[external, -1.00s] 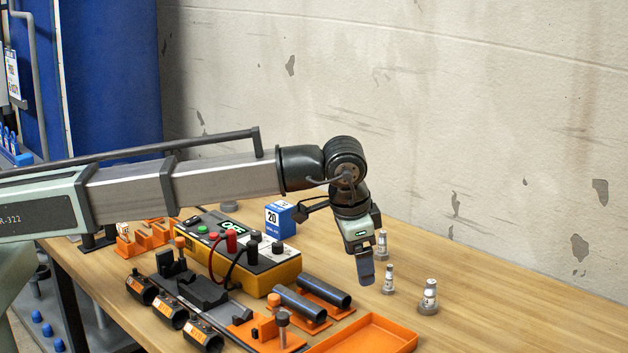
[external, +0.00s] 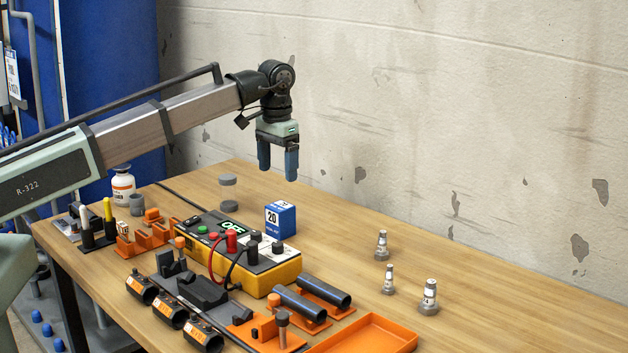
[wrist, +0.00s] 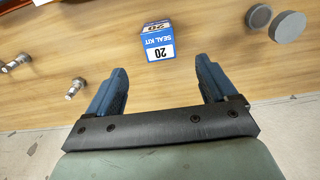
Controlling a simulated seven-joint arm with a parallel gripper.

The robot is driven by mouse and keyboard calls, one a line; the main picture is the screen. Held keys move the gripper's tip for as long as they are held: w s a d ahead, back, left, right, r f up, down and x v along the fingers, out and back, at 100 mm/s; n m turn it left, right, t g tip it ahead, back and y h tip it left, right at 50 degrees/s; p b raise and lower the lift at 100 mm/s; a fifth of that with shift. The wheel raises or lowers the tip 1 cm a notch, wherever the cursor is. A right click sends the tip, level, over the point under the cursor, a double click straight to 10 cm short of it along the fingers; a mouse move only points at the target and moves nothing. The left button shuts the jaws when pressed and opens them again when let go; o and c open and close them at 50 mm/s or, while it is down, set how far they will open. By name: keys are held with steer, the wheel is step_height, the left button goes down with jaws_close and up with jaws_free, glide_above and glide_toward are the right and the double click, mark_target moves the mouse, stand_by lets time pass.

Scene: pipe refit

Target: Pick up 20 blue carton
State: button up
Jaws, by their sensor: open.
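The blue carton (external: 280,219) has a white label reading 20 and stands upright on the wooden table, behind the yellow box. In the wrist view the carton (wrist: 158,42) shows its label with SEAL KIT and 20, beyond the fingertips and between the lines of the two fingers. My gripper (external: 278,175) is open and empty, pointing down, high above the table and apart from the carton. Its two blue fingers also show in the wrist view (wrist: 160,80).
A yellow control box (external: 240,250) stands just in front of the carton. Several small metal fittings (external: 382,245) stand to the right. An orange tray (external: 365,335) lies at the front. Table around the carton's right side is clear.

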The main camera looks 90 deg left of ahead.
mark_target(277, 205)
steer(key=shift+s+a+f, duration=0.25)
steer(key=shift+s+f, duration=0.05)
steer(key=shift+f, duration=0.2)
step_height(277, 205, down, 7)
steer(key=shift+w+f, duration=0.1)
steer(key=shift+f, duration=0.1)
steer(key=shift+w+d+f, duration=0.1)
steer(key=shift+w+f, duration=0.1)
steer(key=shift+f, duration=1.15)
steer(key=shift+w+d+f, duration=0.1)
steer(key=shift+w+f, duration=0.05)
steer(key=shift+f, duration=1.15)
steer(key=shift+c, duration=0.5)
steer(key=c, duration=1)
steer(key=shift+o, duration=0.2)
